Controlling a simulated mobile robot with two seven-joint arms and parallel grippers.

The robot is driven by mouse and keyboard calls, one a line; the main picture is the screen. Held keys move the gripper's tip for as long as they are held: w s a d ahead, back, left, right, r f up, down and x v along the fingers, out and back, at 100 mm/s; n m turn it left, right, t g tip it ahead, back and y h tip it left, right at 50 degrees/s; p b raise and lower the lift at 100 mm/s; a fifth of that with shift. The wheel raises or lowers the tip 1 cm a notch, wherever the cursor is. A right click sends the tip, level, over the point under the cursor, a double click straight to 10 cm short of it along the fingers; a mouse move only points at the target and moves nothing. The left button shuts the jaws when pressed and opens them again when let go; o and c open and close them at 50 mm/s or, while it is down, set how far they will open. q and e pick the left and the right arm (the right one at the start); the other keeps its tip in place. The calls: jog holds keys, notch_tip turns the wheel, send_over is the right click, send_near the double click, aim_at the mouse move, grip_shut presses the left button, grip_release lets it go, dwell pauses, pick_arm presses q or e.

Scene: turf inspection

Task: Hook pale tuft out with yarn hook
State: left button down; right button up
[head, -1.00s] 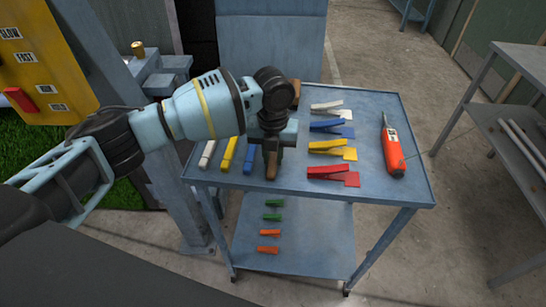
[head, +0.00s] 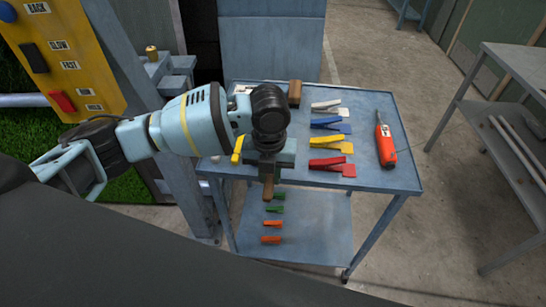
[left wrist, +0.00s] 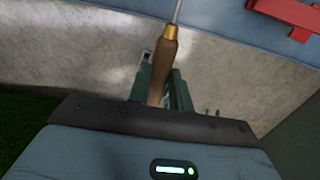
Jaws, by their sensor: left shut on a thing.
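My left gripper (head: 268,172) is shut on the yarn hook, whose brown wooden handle (head: 268,188) shows below it, in front of the cart's near edge in the head view. In the left wrist view the yarn hook (left wrist: 164,65) has a wooden handle between the dark green fingers, a brass collar and a thin metal shaft running up out of the picture. Its tip is out of view. Green turf (head: 125,187) shows at the left, largely behind my arm and the machine frame. I see no pale tuft. My right gripper is not in view.
A blue-grey cart (head: 385,180) carries white, blue, yellow and red clips (head: 330,165), an orange tool (head: 385,143) and a brown block (head: 295,93). Green and orange pieces lie on its lower shelf (head: 320,225). A yellow control panel (head: 70,60) stands left; a grey rack (head: 510,85) stands right.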

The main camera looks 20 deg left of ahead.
aim_at(267, 191)
pick_arm(q)
jog(key=shift+s+d+r, duration=0.1)
jog(key=shift+s+d, duration=0.05)
jog(key=shift+s, duration=0.75)
jog(key=shift+s+d+r, duration=0.1)
jog(key=shift+s, duration=0.8)
jog(key=n, duration=0.1)
jog(key=f+n, duration=0.1)
jog(key=n, duration=0.3)
jog(key=shift+s+a+f, duration=0.3)
jog(key=shift+s+f, duration=0.1)
jog(key=s+a+f+n, duration=0.2)
jog(key=a+f+n, duration=0.1)
jog(key=n, duration=1.1)
jog(key=s+a+f+n, duration=0.2)
jog(key=a+f+n, duration=0.2)
jog(key=n, duration=1)
jog(key=shift+s+f+n, duration=0.4)
jog(key=shift+f, duration=0.4)
jog(key=shift+a, duration=0.15)
